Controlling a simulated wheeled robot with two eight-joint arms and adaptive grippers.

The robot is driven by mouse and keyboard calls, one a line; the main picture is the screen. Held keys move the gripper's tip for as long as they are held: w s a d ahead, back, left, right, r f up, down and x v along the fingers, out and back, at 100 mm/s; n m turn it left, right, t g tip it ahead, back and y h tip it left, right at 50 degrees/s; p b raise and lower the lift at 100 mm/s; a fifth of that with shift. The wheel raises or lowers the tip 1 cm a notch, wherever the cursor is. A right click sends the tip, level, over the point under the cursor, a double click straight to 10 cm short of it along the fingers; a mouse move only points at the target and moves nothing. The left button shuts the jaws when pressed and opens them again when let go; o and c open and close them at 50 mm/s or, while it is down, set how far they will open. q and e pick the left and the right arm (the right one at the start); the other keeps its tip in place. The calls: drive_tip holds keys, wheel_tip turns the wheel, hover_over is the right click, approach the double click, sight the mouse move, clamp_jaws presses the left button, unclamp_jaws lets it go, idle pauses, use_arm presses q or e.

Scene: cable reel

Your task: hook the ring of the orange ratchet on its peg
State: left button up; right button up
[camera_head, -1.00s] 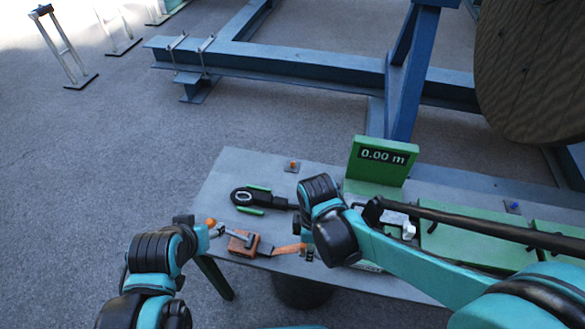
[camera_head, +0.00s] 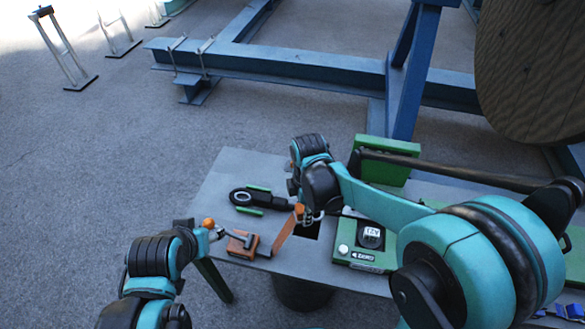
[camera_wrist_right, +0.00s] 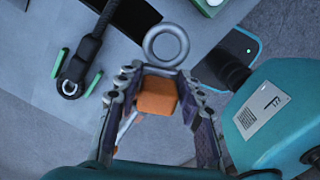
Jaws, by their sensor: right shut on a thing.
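The orange ratchet (camera_head: 241,243) lies at the front left of the grey table, its orange strap (camera_head: 285,232) rising to my right gripper (camera_head: 302,200). In the right wrist view my right gripper (camera_wrist_right: 160,82) is shut on an orange block (camera_wrist_right: 157,96) at the strap's end. A grey ring (camera_wrist_right: 148,45) sticks out past the fingertips, apart from any peg that I can see. The orange-topped peg mount at the table's back is hidden in the head view, seemingly behind my right arm. My left gripper (camera_head: 216,233) is beside the ratchet; its fingers are too small to read.
A black tool with an eye (camera_head: 243,197) rests between green holders, left of my right gripper. A dark opening (camera_head: 309,229) lies in the table (camera_head: 222,180).

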drive_tip(key=w+a+n+p, duration=0.1)
drive_tip(key=w+n+p, duration=0.3)
drive_tip(key=w+n, duration=0.8)
drive_tip(key=w, duration=1.9)
drive_tip(key=shift+w+a+n, duration=0.15)
drive_tip(key=shift+a+n, duration=0.15)
drive_tip(key=shift+a, duration=0.05)
drive_tip(key=shift+f, duration=0.1)
wheel_tip(320, 180, down, 11)
drive_tip(key=b, duration=0.6)
idle(1.0)
drive_tip(key=shift+f+b, duration=0.85)
drive_tip(key=shift+f, duration=0.15)
idle(1.4)
